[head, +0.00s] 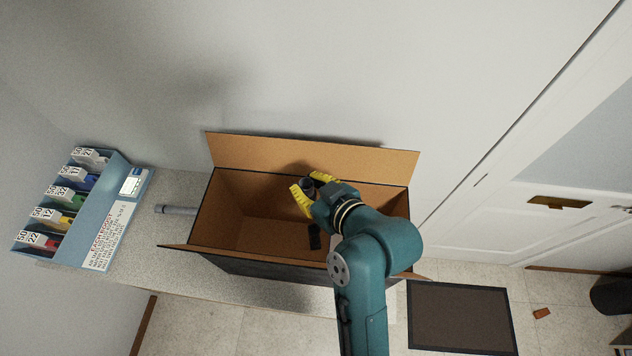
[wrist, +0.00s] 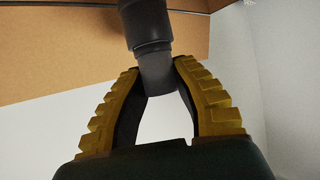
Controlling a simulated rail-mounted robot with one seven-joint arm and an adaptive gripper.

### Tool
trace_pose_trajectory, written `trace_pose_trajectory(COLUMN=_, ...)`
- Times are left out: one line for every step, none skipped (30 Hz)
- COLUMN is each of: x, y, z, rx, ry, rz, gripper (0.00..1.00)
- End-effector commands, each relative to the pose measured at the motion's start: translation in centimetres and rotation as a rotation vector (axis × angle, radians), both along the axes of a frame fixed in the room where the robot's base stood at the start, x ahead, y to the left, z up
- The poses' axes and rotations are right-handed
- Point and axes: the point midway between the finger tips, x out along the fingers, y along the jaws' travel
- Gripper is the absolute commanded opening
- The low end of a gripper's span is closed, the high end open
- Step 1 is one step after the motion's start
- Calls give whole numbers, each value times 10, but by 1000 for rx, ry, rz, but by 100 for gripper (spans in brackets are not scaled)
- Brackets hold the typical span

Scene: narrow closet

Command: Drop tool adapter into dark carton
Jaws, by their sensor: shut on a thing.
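My gripper (head: 308,190) has yellow fingers and is over the open dark carton (head: 245,263), near its back flap. It is shut on the tool adapter (head: 308,184), a dark grey stepped cylinder. In the wrist view the adapter (wrist: 148,30) sits between the tips of the gripper (wrist: 160,75) and sticks out beyond them. The carton has a brown inside and dark outer walls, with its flaps folded outward. A small black object (head: 314,236) shows inside the carton, below the gripper. My arm hides the carton's right part.
The carton stands on a speckled grey counter (head: 175,240). A grey cylinder (head: 176,210) lies left of the carton. A blue rack (head: 70,205) with numbered slots stands at the far left. A white wall is behind; a dark mat (head: 460,316) lies on the floor at right.

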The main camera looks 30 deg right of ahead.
Motion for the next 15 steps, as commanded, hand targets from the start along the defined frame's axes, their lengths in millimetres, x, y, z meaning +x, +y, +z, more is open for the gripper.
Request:
trace_pose_trajectory(x=0, y=0, z=-15, rx=1, ry=1, rz=0, gripper=0)
trace_pose_trajectory(x=0, y=0, z=-20, rx=1, ry=1, rz=0, gripper=0)
trace_pose_trajectory(x=0, y=0, z=-25, rx=1, ry=1, rz=0, gripper=0)
trace_pose_trajectory(x=0, y=0, z=-28, rx=1, ry=1, rz=0, gripper=0)
trace_pose_trajectory(x=0, y=0, z=-31, rx=1, ry=1, rz=0, gripper=0)
trace_pose_trajectory(x=0, y=0, z=-34, rx=1, ry=0, rz=0, gripper=0)
trace_pose_trajectory(x=0, y=0, z=-35, rx=0, ry=0, rz=0, gripper=0)
trace_pose_trajectory(x=0, y=0, z=-36, rx=0, ry=0, rz=0, gripper=0)
trace_pose_trajectory(x=0, y=0, z=-36, rx=0, ry=0, rz=0, gripper=0)
trace_pose_trajectory(x=0, y=0, z=-35, rx=0, ry=0, rz=0, gripper=0)
trace_pose_trajectory(x=0, y=0, z=-35, rx=0, ry=0, rz=0, gripper=0)
trace_pose_trajectory(x=0, y=0, z=-34, rx=0, ry=0, rz=0, gripper=0)
trace_pose_trajectory(x=0, y=0, z=-34, rx=0, ry=0, rz=0, gripper=0)
trace_pose_trajectory(x=0, y=0, z=-34, rx=0, ry=0, rz=0, gripper=0)
trace_pose_trajectory(x=0, y=0, z=-34, rx=0, ry=0, rz=0, gripper=0)
